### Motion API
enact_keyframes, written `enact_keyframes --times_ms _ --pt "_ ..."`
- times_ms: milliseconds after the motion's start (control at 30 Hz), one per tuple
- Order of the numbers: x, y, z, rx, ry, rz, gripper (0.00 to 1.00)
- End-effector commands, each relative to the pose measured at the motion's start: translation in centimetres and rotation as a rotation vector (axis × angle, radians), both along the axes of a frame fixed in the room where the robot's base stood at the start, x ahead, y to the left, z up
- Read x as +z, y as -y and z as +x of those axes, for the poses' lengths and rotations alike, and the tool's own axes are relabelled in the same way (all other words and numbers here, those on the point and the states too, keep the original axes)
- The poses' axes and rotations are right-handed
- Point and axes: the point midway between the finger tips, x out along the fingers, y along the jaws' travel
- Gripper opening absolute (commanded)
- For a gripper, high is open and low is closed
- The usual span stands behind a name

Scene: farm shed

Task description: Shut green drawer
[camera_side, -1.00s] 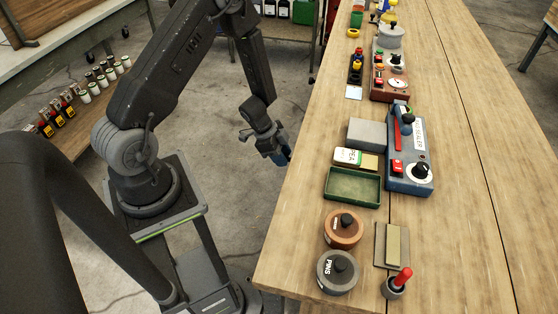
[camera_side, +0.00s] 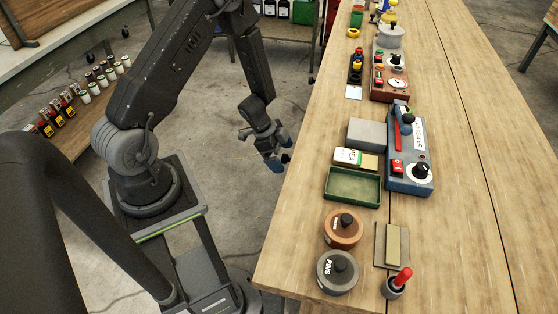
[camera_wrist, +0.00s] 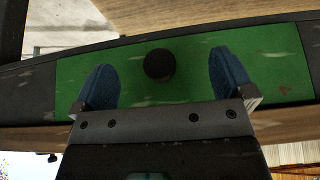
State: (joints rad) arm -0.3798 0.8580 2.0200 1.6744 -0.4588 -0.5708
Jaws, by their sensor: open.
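In the wrist view a green drawer front (camera_wrist: 190,82), scuffed with pale marks, spans the picture. A round black knob (camera_wrist: 159,64) sits near its middle. My gripper (camera_wrist: 162,68) is open, with one blue fingertip on each side of the knob and a gap to it on both sides. I cannot tell whether the fingertips touch the green front. In the side view my gripper (camera_side: 278,163) is just left of the workbench's edge. The drawer does not show in the side view, so how far it stands out cannot be told.
The wooden workbench (camera_side: 458,200) carries a green tray (camera_side: 330,199), a blue sealer (camera_side: 412,184), a grey block (camera_side: 366,134), round lidded pots and other tools near its left edge. The floor (camera_side: 240,190) left of the bench is clear around my gripper.

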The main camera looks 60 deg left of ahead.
Motion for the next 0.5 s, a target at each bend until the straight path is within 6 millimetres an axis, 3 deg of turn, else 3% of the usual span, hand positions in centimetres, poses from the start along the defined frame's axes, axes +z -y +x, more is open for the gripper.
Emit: enact_keyframes --times_ms 500 --pt "3.6 -1.4 -1.4 0.000 0.002 0.000 1.00"
